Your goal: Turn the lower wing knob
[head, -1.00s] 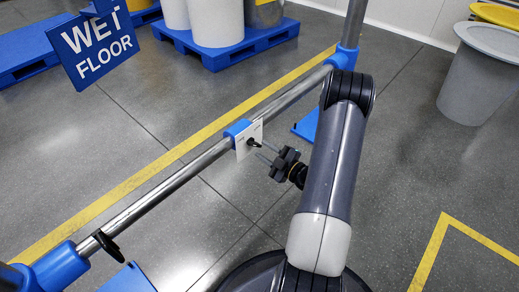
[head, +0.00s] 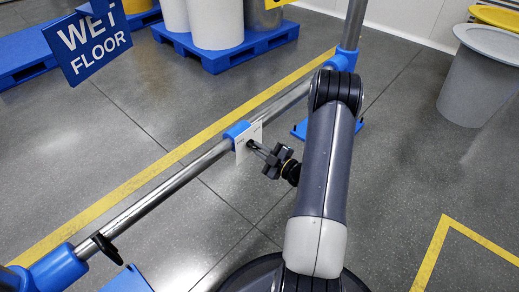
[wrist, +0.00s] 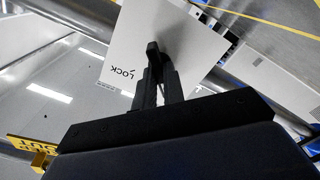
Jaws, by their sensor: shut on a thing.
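A white plate (head: 243,151) hangs on a blue clamp (head: 236,130) around the metal rail. In the wrist view the plate (wrist: 190,35) carries the word LOCK and a small mark beside it. A black wing knob (wrist: 153,48) stands out from the plate. My gripper (wrist: 158,80) is shut on this knob, one finger on each side, and hides part of it. In the head view my gripper (head: 262,152) reaches the plate from the right, and the knob is mostly covered by the fingers.
Another black knob (head: 106,247) sits on the rail at the lower left. A blue WET FLOOR sign (head: 88,45) hangs at the upper left. A grey bin (head: 480,75) stands at the right. Yellow lines mark the open floor.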

